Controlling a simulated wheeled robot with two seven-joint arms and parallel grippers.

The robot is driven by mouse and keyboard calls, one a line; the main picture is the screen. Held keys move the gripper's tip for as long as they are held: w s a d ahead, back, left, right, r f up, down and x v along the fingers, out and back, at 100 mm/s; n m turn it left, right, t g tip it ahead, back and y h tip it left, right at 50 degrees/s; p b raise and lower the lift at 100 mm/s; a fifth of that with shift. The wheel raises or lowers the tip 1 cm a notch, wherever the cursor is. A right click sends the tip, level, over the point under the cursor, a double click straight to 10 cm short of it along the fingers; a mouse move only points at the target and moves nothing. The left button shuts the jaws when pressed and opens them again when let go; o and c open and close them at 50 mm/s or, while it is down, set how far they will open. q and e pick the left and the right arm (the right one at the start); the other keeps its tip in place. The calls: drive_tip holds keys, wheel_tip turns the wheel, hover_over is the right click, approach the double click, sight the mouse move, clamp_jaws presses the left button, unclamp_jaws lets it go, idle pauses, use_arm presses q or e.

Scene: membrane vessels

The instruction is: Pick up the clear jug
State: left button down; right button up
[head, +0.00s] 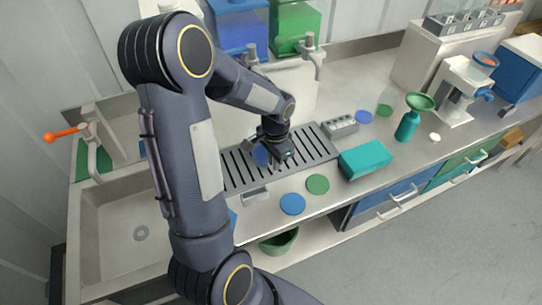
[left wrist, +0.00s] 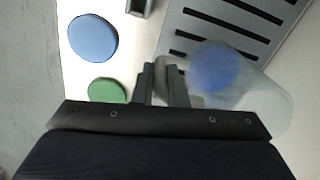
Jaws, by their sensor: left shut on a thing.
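The clear jug (left wrist: 268,100) is see-through and pale, with a blue round patch showing in or through it. In the left wrist view it is right beside my fingers, over the slotted drain grate. In the head view only a bluish part of the jug (head: 261,155) shows beside my gripper. My left gripper (head: 278,152) is shut on the jug, seemingly at its handle; its fingers (left wrist: 165,72) are close together in the wrist view. I cannot tell whether the jug touches the grate. My right gripper is not in view.
The slotted grate (head: 236,177) lies behind a blue disc (head: 292,204) and a green disc (head: 317,184). A teal box (head: 365,160), a grey rack (head: 340,126) and a green-funnelled bottle (head: 408,125) stand to the right. Taps (head: 313,55) rise at the back; a sink (head: 125,225) is at left.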

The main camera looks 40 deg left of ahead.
use_arm(q)
wheel_tip(320, 180, up, 3)
drive_tip(key=shift+w+r, duration=0.1)
drive_tip(key=w+d+r+b, duration=0.3)
drive_tip(key=w+d+r, duration=0.3)
drive_tip(key=d+r, duration=0.3)
drive_tip(key=shift+w+d+r, duration=0.35)
drive_tip(key=shift+w+d, duration=0.05)
drive_tip(key=shift+d, duration=1.2)
